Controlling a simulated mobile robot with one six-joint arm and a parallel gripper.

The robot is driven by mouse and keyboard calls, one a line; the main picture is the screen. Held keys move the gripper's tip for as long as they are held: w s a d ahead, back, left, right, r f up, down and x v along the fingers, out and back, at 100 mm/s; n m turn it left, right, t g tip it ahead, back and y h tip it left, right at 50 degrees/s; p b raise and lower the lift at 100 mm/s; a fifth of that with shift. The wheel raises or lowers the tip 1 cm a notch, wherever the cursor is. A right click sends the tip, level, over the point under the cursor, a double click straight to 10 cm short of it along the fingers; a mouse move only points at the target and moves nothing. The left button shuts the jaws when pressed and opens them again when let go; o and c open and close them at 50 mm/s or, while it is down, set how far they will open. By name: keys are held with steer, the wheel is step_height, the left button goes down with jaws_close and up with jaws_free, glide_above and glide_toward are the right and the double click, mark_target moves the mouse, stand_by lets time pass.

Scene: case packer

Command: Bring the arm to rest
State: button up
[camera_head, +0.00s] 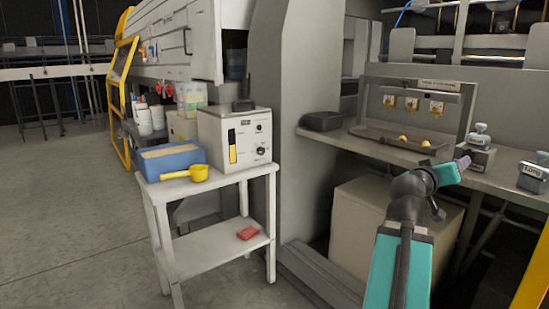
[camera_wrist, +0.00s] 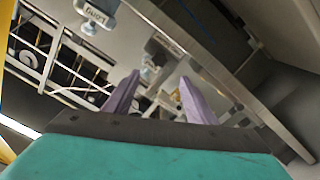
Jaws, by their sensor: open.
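My gripper (camera_head: 463,163) is at the right of the head view, at the end of my teal and dark grey arm. It is in front of the grey bench's edge, near the small grey blocks. In the wrist view my gripper (camera_wrist: 158,98) shows two pale purple fingers spread apart, with nothing between them. Both fingers look empty and free of contact, though their exact distance from the bench cannot be told.
A grey bench (camera_head: 385,151) carries a dark tray (camera_head: 325,121), a shallow tray with small yellow pieces, and a labelled block (camera_head: 533,177). A white cart (camera_head: 205,257) at left holds a blue bin (camera_head: 172,160), a yellow scoop (camera_head: 198,173) and a control box (camera_head: 236,138). Floor at left is open.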

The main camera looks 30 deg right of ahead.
steer(key=w+a+f+n+t+y+p, duration=0.1)
steer(key=w+a+f+n+p, duration=0.2)
steer(key=w, duration=0.5)
steer(key=w+a+f+t+y+p, duration=0.2)
steer(key=w+a+f+p, duration=0.1)
steer(key=w+f, duration=0.3)
steer(key=w+a+f+n+t+y+p, duration=0.1)
steer(key=w+a+f+n+p, duration=0.15)
steer(key=w, duration=0.65)
steer(key=w+a+f+n+y+p, duration=0.25)
steer(key=w+a+f+p, duration=0.2)
steer(key=a+f, duration=0.55)
steer(key=w+a+f+n+y+p, duration=0.1)
steer(key=w+a+f+y+p, duration=0.3)
steer(key=a+f, duration=0.65)
steer(key=s+a+f+n+g+y+p, duration=0.1)
steer(key=s+a+f+g+y+p, duration=0.2)
steer(key=a+f, duration=0.65)
steer(key=s+a+f+n+y+p, duration=0.1)
steer(key=s+a+f+p, duration=0.2)
steer(key=s+a+f, duration=0.6)
steer(key=s+a+f+g+y+p, duration=0.1)
steer(key=s+a+f+g, duration=0.2)
steer(key=s+a, duration=0.5)
steer(key=s+a+f+g+y+p, duration=0.2)
steer(key=s+a+f+g, duration=0.1)
steer(key=s+a, duration=0.6)
steer(key=shift+s+f+n+g, duration=0.3)
steer(key=shift+s+g, duration=0.4)
steer(key=shift+s, duration=0.6)
